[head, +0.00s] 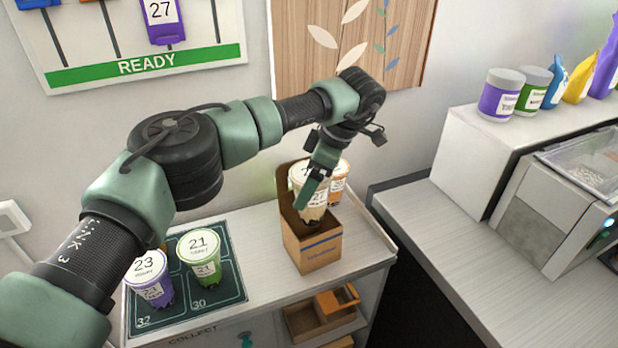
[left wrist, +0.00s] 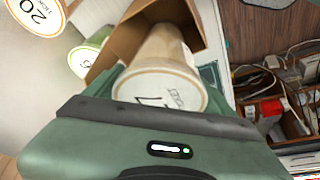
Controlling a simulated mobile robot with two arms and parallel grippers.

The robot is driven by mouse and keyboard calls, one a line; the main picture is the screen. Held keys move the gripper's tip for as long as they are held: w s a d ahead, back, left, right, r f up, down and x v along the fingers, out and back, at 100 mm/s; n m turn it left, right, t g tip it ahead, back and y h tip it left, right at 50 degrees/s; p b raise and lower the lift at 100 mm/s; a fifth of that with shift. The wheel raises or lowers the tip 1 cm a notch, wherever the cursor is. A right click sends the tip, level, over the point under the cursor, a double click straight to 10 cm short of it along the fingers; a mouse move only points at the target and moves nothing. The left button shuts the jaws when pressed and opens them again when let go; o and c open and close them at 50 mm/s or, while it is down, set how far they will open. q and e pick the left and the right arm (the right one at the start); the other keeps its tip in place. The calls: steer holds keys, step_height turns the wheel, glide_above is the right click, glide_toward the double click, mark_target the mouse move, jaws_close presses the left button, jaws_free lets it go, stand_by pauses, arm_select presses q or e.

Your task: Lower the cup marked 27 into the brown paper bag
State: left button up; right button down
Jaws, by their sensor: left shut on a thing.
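My left gripper (head: 318,182) reaches in from above and is shut on a pale milky cup (head: 313,200) with a white lid and dark pearls at its bottom. The same cup shows in the left wrist view (left wrist: 165,52), where its lid marking is partly hidden, so I cannot read the full number. The brown paper bag (head: 314,253) stands upright and open on the counter. The cup is at the bag's mouth, in front of its tall back panel; I cannot tell exactly how deep its base is. The bag's brown wall also shows in the left wrist view (left wrist: 122,42). My right gripper is out of view.
An orange cup (head: 341,178) stands close behind the bag. Purple cup 23 (head: 150,277) and green cup 21 (head: 202,257) stand on the dark tray (head: 226,286) at left. A purple 27 tag (head: 163,20) hangs on the READY board.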

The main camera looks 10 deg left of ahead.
mark_target(309, 208)
arm_select(q)
steer(key=shift+s+d+f+b, duration=0.2)
steer(key=shift+s+f+b, duration=0.15)
steer(key=shift+s+f, duration=0.15)
steer(key=shift+f, duration=0.2)
steer(key=shift+w+a+f+b, duration=0.1)
steer(key=shift+w+f+b, duration=0.1)
steer(key=shift+f, duration=0.15)
steer(key=shift+w+f+b, duration=0.1)
steer(key=shift+f+b, duration=0.1)
steer(key=shift+f, duration=0.1)
steer(key=shift+s+f+b, duration=0.3)
steer(key=shift+f+b, duration=0.05)
steer(key=shift+f, duration=0.25)
steer(key=shift+s+f+b, duration=0.3)
steer(key=shift+f+b, duration=0.05)
steer(key=shift+f, duration=0.45)
steer(key=shift+w+f+b, duration=0.35)
steer(key=shift+w+f, duration=0.25)
steer(key=shift+f, duration=0.2)
steer(key=shift+s, duration=0.2)
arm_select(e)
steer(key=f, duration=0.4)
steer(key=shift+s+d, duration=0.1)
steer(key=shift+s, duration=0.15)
arm_select(q)
steer(key=shift+w, duration=0.15)
